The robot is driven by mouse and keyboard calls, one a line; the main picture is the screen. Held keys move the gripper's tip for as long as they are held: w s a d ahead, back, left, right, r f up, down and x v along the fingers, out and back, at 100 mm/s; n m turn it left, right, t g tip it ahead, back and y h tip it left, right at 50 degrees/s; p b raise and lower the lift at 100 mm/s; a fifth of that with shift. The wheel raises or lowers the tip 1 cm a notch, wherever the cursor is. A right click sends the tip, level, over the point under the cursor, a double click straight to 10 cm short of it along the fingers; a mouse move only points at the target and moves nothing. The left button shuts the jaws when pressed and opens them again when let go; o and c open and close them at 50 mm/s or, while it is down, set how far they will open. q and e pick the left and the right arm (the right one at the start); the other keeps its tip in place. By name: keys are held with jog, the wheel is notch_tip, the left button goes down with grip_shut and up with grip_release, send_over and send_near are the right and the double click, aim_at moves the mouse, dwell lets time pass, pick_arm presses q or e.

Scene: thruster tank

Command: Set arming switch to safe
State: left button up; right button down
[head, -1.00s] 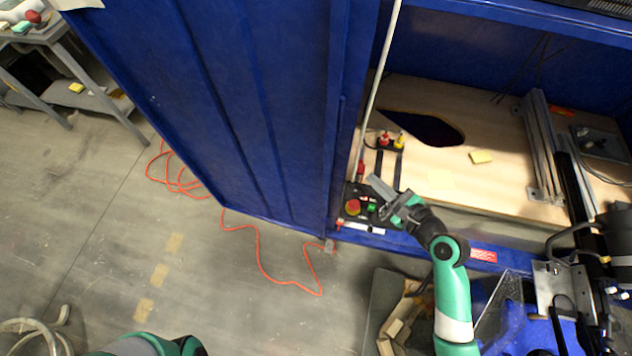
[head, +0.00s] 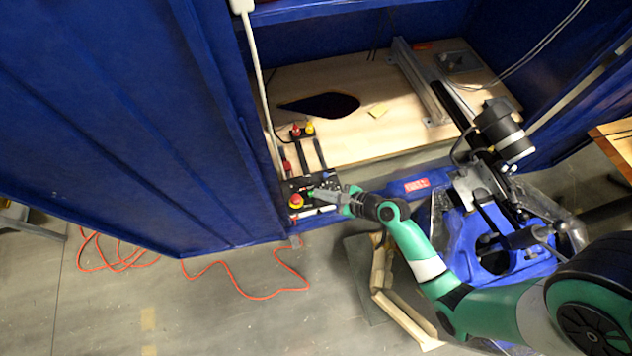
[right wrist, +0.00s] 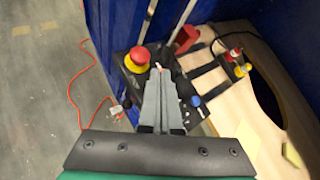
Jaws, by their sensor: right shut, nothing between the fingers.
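A small black control panel (head: 318,183) sits at the front left corner of the blue cabinet. It carries a red-and-yellow mushroom button (head: 296,201), which shows large in the right wrist view (right wrist: 139,56). That view also shows a red block-shaped part (right wrist: 188,38) at the panel's far side, a blue knob (right wrist: 196,101) and a black knob (right wrist: 127,103). I cannot tell which control is the arming switch. My right gripper (head: 316,193) is shut and empty over the panel, its fingers hiding the panel's middle (right wrist: 162,78). Whether they touch a control is unclear. My left gripper is out of view.
Red and yellow knobs (head: 302,129) stand on the wooden board (head: 350,135) behind the panel. The board has a dark cutout (head: 320,104) and a yellow note (head: 378,111). A blue door (head: 110,110) closes off the left. An orange cable (head: 235,285) lies on the floor.

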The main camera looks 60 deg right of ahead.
aim_at(302, 193)
jog(key=b+x, duration=0.3)
jog(key=x, duration=0.5)
jog(key=shift+w+f, duration=0.1)
jog(key=shift+w, duration=0.05)
